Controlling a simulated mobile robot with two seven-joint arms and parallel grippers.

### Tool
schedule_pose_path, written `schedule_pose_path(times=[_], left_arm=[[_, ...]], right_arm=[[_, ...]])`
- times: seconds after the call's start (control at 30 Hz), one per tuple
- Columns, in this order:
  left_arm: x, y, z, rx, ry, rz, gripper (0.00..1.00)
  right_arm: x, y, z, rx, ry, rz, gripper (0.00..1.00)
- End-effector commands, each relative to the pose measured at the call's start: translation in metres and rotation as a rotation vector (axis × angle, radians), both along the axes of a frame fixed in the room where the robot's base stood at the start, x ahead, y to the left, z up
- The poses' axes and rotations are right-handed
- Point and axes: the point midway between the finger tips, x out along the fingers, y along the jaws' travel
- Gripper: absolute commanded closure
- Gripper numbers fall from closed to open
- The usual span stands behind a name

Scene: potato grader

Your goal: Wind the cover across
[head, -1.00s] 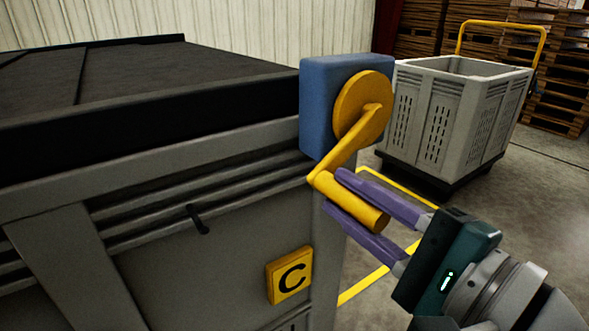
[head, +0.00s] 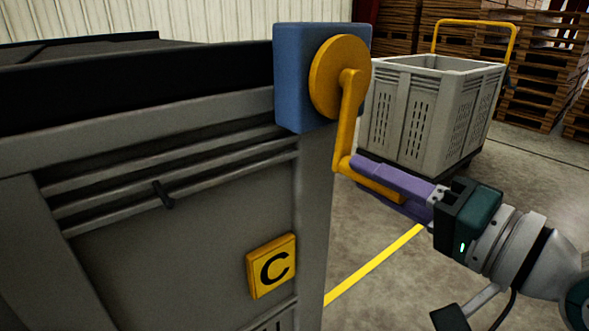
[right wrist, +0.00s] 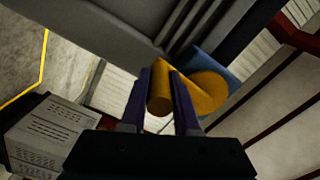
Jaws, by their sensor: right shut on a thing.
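The dark cover (head: 120,95) lies over the top of the large grey bin (head: 200,215). A yellow crank (head: 348,125) with a round hub (head: 338,76) sits on a blue box (head: 292,80) at the bin's upper corner. The crank's arm points down, and its handle (head: 378,186) sticks out to the right. My right gripper (head: 365,185) is shut on the handle, its purple fingers on either side. In the right wrist view the handle (right wrist: 160,97) sits between the two fingers. My left gripper is out of view.
A light grey slotted crate (head: 425,115) on a cart with a yellow bar stands behind. Wooden pallets (head: 540,70) are stacked at the back right. The floor at right is open.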

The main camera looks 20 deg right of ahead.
Motion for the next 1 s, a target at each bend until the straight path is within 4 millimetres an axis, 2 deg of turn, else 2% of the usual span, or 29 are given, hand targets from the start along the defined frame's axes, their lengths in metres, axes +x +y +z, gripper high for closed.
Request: schedule_pose_path(times=[0.3, 0.8, 0.83, 1.0], left_arm=[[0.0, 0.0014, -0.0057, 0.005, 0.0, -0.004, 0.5], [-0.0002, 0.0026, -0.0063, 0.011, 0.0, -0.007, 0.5], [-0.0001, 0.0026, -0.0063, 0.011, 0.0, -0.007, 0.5], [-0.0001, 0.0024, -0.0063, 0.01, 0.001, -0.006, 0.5]], right_arm=[[0.0044, -0.0107, -0.0005, -0.101, -0.042, -0.001, 1.0], [0.0052, -0.0126, 0.0, -0.118, -0.049, -0.002, 1.0], [0.0052, -0.0126, 0.0, -0.118, -0.049, -0.002, 0.69], [0.0051, -0.0122, -0.0001, -0.116, -0.049, -0.001, 0.5]])
